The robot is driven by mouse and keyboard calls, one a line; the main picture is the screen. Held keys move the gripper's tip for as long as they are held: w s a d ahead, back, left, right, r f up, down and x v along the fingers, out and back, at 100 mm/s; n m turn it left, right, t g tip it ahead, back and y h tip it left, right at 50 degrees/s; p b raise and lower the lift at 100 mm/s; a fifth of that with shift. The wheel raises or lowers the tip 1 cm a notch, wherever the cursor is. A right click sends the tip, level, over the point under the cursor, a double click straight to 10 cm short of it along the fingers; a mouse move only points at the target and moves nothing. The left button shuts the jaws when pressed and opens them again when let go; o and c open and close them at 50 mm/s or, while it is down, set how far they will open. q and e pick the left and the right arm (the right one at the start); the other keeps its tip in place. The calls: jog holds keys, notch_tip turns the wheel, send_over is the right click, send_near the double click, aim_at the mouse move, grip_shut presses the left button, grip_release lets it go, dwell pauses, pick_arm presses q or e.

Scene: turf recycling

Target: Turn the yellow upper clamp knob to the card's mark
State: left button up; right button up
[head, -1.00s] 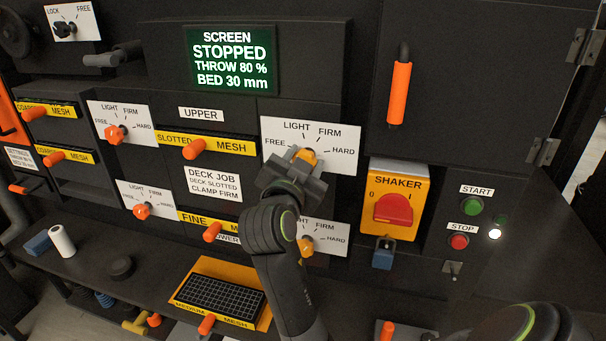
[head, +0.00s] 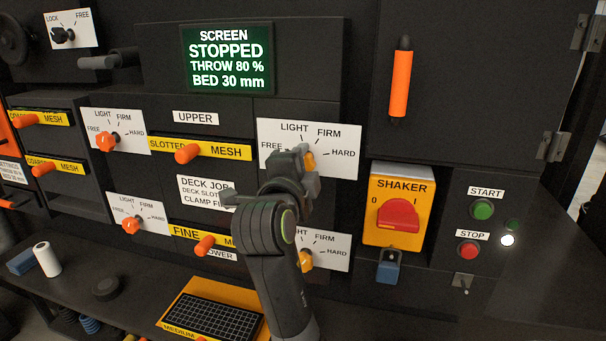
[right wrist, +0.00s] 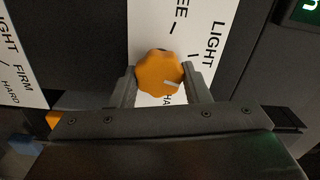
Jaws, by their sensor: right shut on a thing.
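The yellow upper clamp knob (head: 309,161) sits on the right-hand white dial plate (head: 340,140), marked FREE, LIGHT, FIRM and HARD. In the right wrist view the knob (right wrist: 158,72) is lobed, with a white pointer line. My right gripper (head: 306,168) is shut on it, one finger on each side. The pointer points right and slightly down in that view, past the LIGHT side; the FIRM mark is hidden there. The job card (head: 207,191) is partly covered by my arm, its last line cut to "CLAMP FI". My left gripper is out of view.
A screen (head: 227,57) reads STOPPED. A lower dial plate (head: 330,250) with a yellow knob (head: 306,261) is below my gripper. The shaker switch (head: 398,212) and START and STOP buttons stand to the right. Orange-handled mesh drawers are at left.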

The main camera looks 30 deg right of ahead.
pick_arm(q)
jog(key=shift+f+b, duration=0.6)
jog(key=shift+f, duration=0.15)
pick_arm(e)
jog(key=shift+m, duration=1.3)
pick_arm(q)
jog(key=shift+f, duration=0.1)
pick_arm(e)
jog(key=shift+r, duration=0.1)
jog(key=o, duration=1)
jog(key=shift+w, duration=0.15)
jog(key=shift+c, duration=0.2)
jog(key=shift+f, duration=0.2)
